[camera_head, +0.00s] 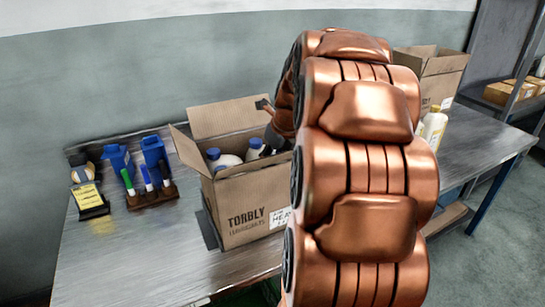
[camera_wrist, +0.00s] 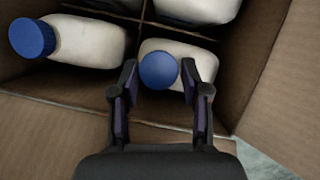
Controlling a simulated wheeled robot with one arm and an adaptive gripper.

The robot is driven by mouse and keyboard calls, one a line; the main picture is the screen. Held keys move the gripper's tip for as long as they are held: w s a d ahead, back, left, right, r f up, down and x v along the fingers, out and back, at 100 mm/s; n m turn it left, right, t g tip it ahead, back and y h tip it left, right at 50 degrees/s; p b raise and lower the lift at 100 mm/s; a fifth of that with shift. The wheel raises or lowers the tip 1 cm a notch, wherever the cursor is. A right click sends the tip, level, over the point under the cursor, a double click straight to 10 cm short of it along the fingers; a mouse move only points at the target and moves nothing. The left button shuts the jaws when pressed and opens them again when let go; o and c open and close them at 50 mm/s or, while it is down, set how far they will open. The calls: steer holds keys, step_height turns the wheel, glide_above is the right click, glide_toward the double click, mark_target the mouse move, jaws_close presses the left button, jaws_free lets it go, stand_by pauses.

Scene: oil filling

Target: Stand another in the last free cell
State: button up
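The open cardboard box marked TORBLY (camera_head: 240,195) stands on the table; white bottles with blue caps show inside, such as one at its left (camera_head: 229,160). In the wrist view, cardboard dividers (camera_wrist: 146,12) split the box into cells. My gripper (camera_wrist: 158,76) points down into it, its two fingers on either side of a bottle's blue cap (camera_wrist: 158,71). Narrow gaps show between fingers and cap, so the gripper looks open. That white bottle (camera_wrist: 203,62) is inside the box. Another bottle (camera_wrist: 88,42) is to the left, its cap towards the left wall. My arm hides much of the box's right side in the head view.
A second open box (camera_head: 432,80) and a white bottle with a yellowish top (camera_head: 433,127) stand on the table (camera_head: 120,260) to the right. At left are a pen holder (camera_head: 152,196), blue items (camera_head: 117,160) and a yellow-labelled object (camera_head: 87,195). The box flaps stick out.

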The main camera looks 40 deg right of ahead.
steer(key=o, duration=0.3)
steer(key=v, duration=1.2)
steer(key=shift+r, duration=0.1)
